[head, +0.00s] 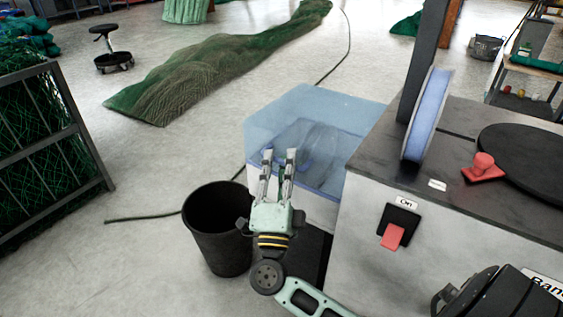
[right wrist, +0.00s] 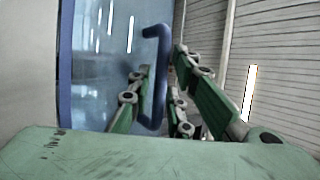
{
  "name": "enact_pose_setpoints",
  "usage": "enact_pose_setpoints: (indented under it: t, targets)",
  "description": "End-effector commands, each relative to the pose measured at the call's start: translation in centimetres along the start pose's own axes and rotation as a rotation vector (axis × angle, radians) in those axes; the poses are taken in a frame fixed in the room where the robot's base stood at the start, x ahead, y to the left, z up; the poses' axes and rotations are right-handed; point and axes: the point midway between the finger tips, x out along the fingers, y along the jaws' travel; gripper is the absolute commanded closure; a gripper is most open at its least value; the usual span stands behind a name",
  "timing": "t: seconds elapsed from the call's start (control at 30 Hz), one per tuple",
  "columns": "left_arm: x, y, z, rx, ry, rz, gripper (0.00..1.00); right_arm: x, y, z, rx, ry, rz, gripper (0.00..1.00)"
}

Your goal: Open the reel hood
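The reel hood (head: 315,103) is a clear blue cover on the low white box at the left of the grey machine, and it looks closed. In the right wrist view the hood (right wrist: 95,60) carries a dark blue bar handle (right wrist: 157,75). My right gripper (head: 279,155) is at the hood's front side, with its fingers apart. In the right wrist view the handle stands between the open fingers of my right gripper (right wrist: 160,85); contact cannot be told. My left gripper is not in view.
A black bin (head: 218,225) stands close to the left of my right gripper. The machine (head: 350,240) has a red switch (head: 392,236), a blue-rimmed reel (head: 428,115) and a red knob (head: 483,165). A netting crate (head: 50,150) is at left. Floor beyond is partly covered by green net (head: 210,70).

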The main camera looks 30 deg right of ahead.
Motion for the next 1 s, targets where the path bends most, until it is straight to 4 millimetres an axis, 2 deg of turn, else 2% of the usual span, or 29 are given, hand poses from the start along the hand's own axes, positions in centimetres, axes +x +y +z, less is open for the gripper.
enact_pose_setpoints:
  t: [0.33, 0.57, 1.0]
  targets:
    - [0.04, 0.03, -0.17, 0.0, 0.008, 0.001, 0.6, 0.64, 0.02, 0.02, -0.001, -0.001, 0.0, 0.82]
    - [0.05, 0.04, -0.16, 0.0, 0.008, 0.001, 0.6, 0.61, 0.03, 0.02, -0.001, -0.001, 0.0, 1.0]
    - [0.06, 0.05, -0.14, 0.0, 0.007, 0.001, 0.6, 0.55, 0.09, 0.03, -0.004, -0.002, 0.001, 1.0]
